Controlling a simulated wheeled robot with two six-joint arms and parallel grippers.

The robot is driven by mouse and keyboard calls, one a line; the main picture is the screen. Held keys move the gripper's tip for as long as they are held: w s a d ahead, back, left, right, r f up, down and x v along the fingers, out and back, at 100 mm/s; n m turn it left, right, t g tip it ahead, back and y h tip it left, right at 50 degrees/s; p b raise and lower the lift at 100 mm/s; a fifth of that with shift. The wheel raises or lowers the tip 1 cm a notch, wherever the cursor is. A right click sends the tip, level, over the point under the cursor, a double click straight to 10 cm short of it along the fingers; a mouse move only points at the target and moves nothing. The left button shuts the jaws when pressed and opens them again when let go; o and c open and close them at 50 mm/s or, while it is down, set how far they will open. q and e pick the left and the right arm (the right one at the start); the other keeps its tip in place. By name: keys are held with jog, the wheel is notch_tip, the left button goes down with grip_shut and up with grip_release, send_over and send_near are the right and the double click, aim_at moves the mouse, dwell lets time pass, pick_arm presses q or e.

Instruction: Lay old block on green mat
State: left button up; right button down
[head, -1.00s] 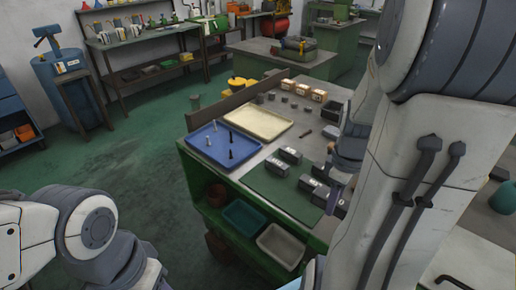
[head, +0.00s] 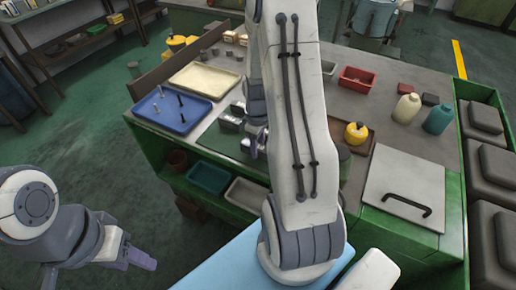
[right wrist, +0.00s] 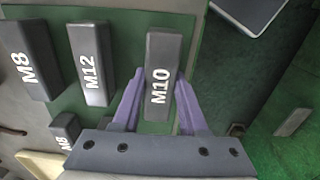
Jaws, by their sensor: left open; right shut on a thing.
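My right gripper (right wrist: 155,105) is shut on a dark grey block marked M10 (right wrist: 163,75), between its purple fingers. The block is over the green mat (right wrist: 126,40); I cannot tell whether it touches it. Blocks marked M12 (right wrist: 90,65) and M8 (right wrist: 30,60) are beside it to the left. A smaller marked block (right wrist: 66,128) is at lower left. In the head view the mat (head: 216,141) is partly hidden by my right arm, and the right gripper (head: 254,147) shows only in part. My left gripper (head: 140,259) is open and empty, away from the bench.
A blue tray (head: 165,118) with several bolts and a cream tray (head: 205,77) lie left of the mat. A yellow-topped item (head: 356,133), bottles (head: 407,108) and a red bin (head: 357,79) stand right of my arm. Shelf bins (head: 208,177) sit below the bench top.

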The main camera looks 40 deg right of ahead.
jog(key=shift+f, duration=0.9)
jog(key=shift+f, duration=0.1)
jog(key=shift+c, duration=2.2)
grip_release()
